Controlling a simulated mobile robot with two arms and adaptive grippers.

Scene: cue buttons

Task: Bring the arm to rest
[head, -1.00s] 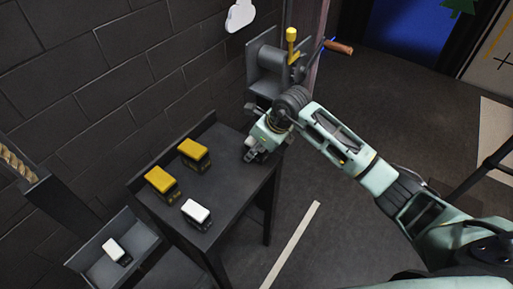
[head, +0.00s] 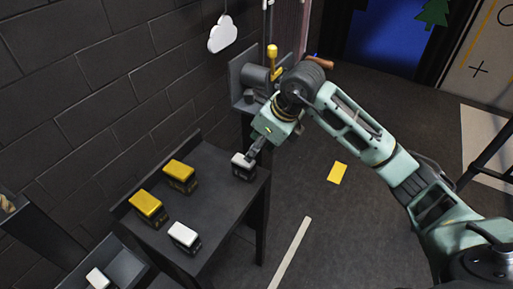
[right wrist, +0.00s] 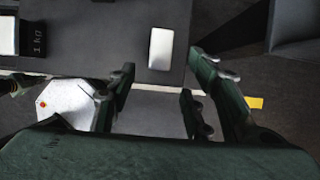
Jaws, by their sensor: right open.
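My right arm reaches in from the right in the head view. Its gripper (head: 254,150) is just above and beside a white-topped block (head: 243,167) at the right end of the dark table (head: 205,208). In the right wrist view the open fingers (right wrist: 164,76) stand apart with nothing held between them. The block's white top (right wrist: 160,48) shows just beyond the fingertips. Whether a finger touches the block is hard to tell. My left gripper is not in view.
Two yellow-topped blocks (head: 148,207) (head: 180,176) and another white-topped block (head: 184,236) stand on the table. A tray (head: 122,265) at lower left holds a white-topped block (head: 98,278). A wall-mounted device with a yellow handle (head: 272,56) is behind my wrist. Floor at right is mostly clear.

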